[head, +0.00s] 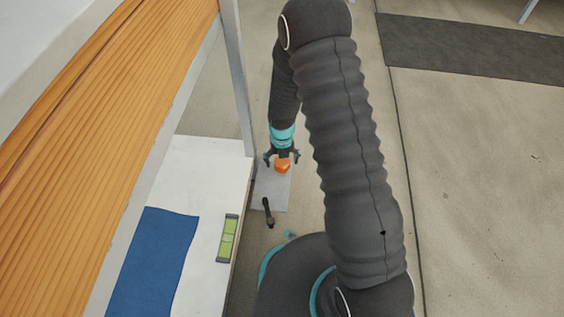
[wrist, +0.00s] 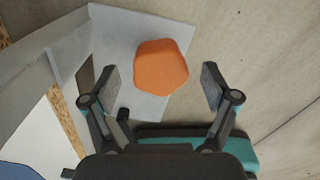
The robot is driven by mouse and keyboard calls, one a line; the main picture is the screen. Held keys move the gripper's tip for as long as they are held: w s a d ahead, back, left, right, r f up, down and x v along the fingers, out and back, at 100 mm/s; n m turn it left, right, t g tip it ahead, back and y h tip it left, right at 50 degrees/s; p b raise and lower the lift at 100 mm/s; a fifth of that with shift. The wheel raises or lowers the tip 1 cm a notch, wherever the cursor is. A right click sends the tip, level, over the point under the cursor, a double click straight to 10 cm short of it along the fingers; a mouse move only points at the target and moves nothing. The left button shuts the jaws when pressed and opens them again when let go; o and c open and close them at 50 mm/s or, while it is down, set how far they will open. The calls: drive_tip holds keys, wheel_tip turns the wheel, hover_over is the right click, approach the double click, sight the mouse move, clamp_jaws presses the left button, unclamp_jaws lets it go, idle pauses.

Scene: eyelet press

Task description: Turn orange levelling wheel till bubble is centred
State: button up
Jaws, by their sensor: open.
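The orange levelling wheel (head: 283,166) sits low, over a pale grey plate beside the white bench. In the wrist view the wheel (wrist: 161,66) is a rounded, many-sided orange shape between my gripper's fingers. My gripper (wrist: 160,80) is open, one finger on each side of the wheel, with a visible gap at both sides. In the head view my gripper (head: 283,156) points down at the wheel and partly covers it. A green spirit level (head: 228,238) lies on the white bench top; its bubble is too small to place surely.
A grey post (head: 237,75) rises close to the left of my gripper. The white bench (head: 205,165) holds a blue mat (head: 155,260). A small black part (head: 268,212) stands near the grey plate (head: 271,197). Open floor (head: 470,180) lies to the right.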

sight(282, 164)
wheel_tip(282, 164, up, 11)
drive_tip(key=shift+f, duration=0.15)
idle(0.7)
drive_tip(key=s+d+r+m+g, duration=0.15)
drive_tip(key=s+m, duration=0.45)
drive_tip(key=m, duration=0.9)
drive_tip(key=s+d+r+m+t+p, duration=0.2)
drive_tip(key=s+r+m, duration=0.4)
drive_tip(key=r, duration=0.7)
drive_tip(key=s+d+r+m+t+p, duration=0.2)
drive_tip(key=s+d+r+m+p, duration=0.2)
drive_tip(key=r+m, duration=0.4)
drive_tip(key=s+d+r+m+t+p, duration=0.3)
drive_tip(key=s+r+m, duration=0.4)
drive_tip(key=r, duration=1.3)
drive_tip(key=shift+s+d+m+p, duration=0.25)
drive_tip(key=shift+s+m+p, duration=0.25)
drive_tip(key=shift+p, duration=0.35)
